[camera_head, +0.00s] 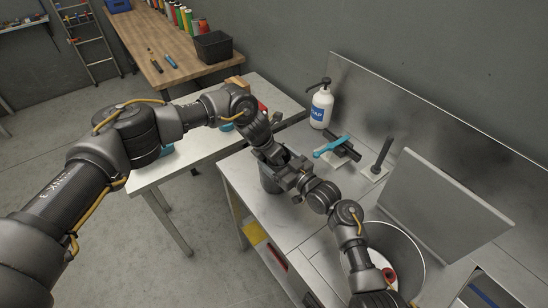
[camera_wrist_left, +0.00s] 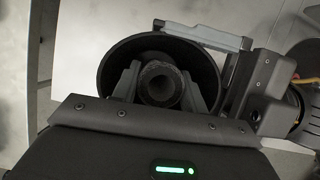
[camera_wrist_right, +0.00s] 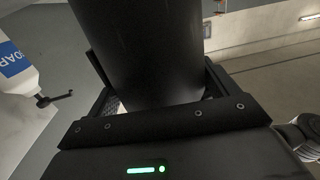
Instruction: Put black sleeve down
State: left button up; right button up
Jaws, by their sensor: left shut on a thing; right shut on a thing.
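My right gripper (camera_head: 294,178) reaches in from the right and is shut on the container's side. The right wrist view shows this wide black cylinder wall (camera_wrist_right: 145,50) between its fingers.
A soap bottle (camera_head: 321,106), a blue-handled tool (camera_head: 331,147) and an upright black rod on a light base (camera_head: 381,158) stand behind the grippers. A wooden bench (camera_head: 160,45) is far back.

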pick_arm(q)
jog(key=shift+f, duration=0.2)
pick_arm(e)
jog(key=shift+f, duration=0.15)
pick_arm(q)
jog(key=o, duration=0.9)
jog(key=shift+o, duration=0.2)
jog(key=v, duration=1.2)
jog(key=shift+r, duration=0.1)
pick_arm(e)
jog(key=o, duration=0.9)
